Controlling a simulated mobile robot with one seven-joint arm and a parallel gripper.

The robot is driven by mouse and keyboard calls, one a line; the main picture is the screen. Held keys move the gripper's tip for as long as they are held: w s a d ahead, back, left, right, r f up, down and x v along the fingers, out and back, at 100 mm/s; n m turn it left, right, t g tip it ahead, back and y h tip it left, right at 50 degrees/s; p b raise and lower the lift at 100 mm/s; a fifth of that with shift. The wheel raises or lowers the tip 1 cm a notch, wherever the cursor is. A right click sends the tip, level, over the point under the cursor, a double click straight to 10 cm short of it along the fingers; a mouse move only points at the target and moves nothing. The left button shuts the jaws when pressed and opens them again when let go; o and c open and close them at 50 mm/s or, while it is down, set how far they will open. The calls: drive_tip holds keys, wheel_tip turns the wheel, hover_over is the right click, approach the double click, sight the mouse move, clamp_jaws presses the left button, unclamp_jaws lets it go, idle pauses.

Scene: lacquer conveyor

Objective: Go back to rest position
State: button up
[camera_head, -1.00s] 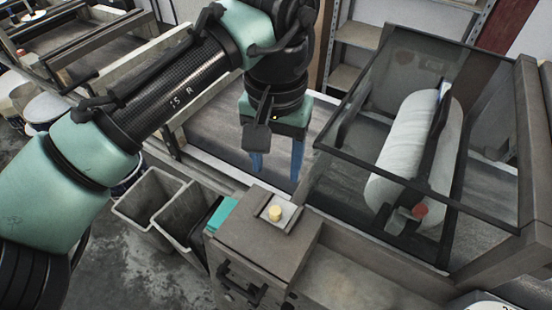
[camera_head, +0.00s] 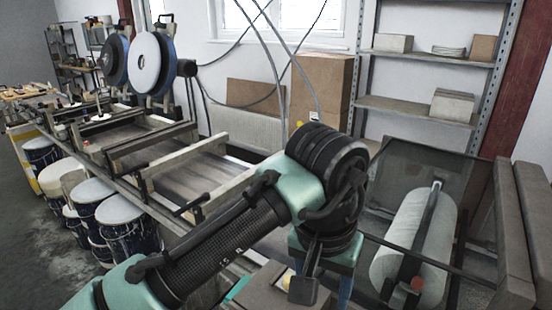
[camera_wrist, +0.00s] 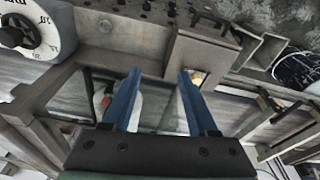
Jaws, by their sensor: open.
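My gripper (camera_head: 344,290) is at the lower middle of the head view, at the end of my green and black arm. Its fingers reach toward the bottom edge of that view, and their tips are cut off or hidden. In the wrist view the two blue fingers of my gripper (camera_wrist: 161,85) stand apart with nothing held between them. A brown machine box (camera_wrist: 205,52) with a yellow button (camera_wrist: 197,77) shows beside and behind the right finger. The yellow button also shows in the head view (camera_head: 288,276), left of my gripper.
A glass-covered bay with a white roller (camera_head: 412,240) stands right of my gripper. A long conveyor (camera_head: 185,180) runs to the back left, with buckets (camera_head: 122,220) beside it. Shelves (camera_head: 425,105) and a cardboard box (camera_head: 322,90) stand behind. A dial (camera_wrist: 25,38) shows in the wrist view.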

drive_tip(key=w+d+r+m+t+h, duration=0.1)
drive_tip(key=w+d+r+t+h, duration=0.15)
drive_tip(key=d, duration=0.25)
drive_tip(key=w+d+r+m+t+h, duration=0.1)
drive_tip(key=w+d+r, duration=0.15)
drive_tip(key=d, duration=0.25)
drive_tip(key=s+d+r+m+t+h, duration=0.1)
drive_tip(key=d+r+t+h, duration=0.2)
drive_tip(key=r, duration=0.6)
drive_tip(key=d+r+t+h, duration=0.3)
drive_tip(key=r+t+h, duration=0.1)
drive_tip(key=r, duration=0.5)
drive_tip(key=s+a+r+n+t, duration=0.1)
drive_tip(key=s+a+r+t, duration=0.1)
drive_tip(key=a+r+t, duration=0.6)
drive_tip(key=s+a+r+n+t+y, duration=0.3)
drive_tip(key=s+a+y, duration=0.1)
drive_tip(key=a+y, duration=0.2)
drive_tip(key=s+a+r+n+t+y, duration=0.3)
drive_tip(key=a+n+t+y, duration=0.1)
drive_tip(key=a, duration=0.4)
drive_tip(key=shift+s+a+r+n+y, duration=0.15)
drive_tip(key=shift+s+a+n+y, duration=0.2)
drive_tip(key=shift+y, duration=0.5)
